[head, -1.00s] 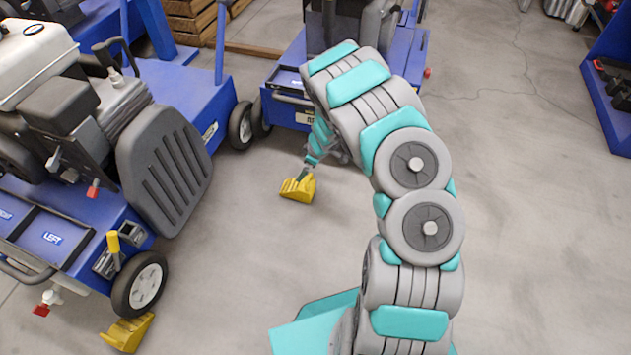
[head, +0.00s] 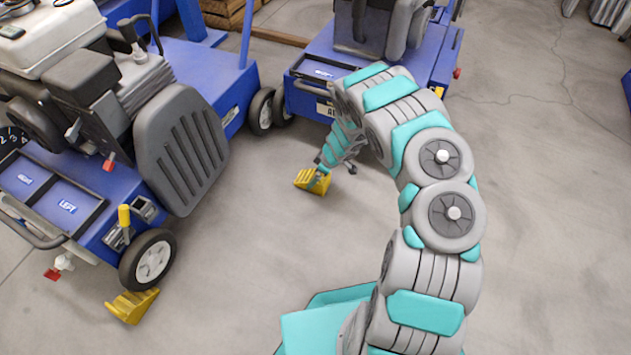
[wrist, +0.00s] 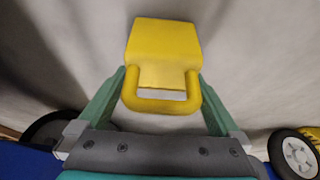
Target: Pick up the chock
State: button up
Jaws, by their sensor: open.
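A yellow chock (head: 310,182) with ribbed steps lies on the floor in front of the rear blue machine. My gripper (head: 321,177) is down at it, over its right part in the head view. In the wrist view the chock (wrist: 163,45) shows a thick loop handle towards me. My gripper (wrist: 160,92) is open there, with one teal finger on each side of the handle. Whether the fingers touch it I cannot tell. A second yellow chock (head: 132,305) lies on the floor by the front wheel of the left machine.
The left blue machine (head: 105,225) stands close on the left, its small wheel (head: 150,259) beside the second chock. The rear blue machine (head: 318,92) stands behind my gripper. A wooden crate (head: 228,14) is at the back. The concrete floor on the right is clear.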

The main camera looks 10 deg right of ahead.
jog(key=shift+a+f, duration=0.1)
jog(key=shift+f, duration=0.2)
grip_shut()
dwell(0.6)
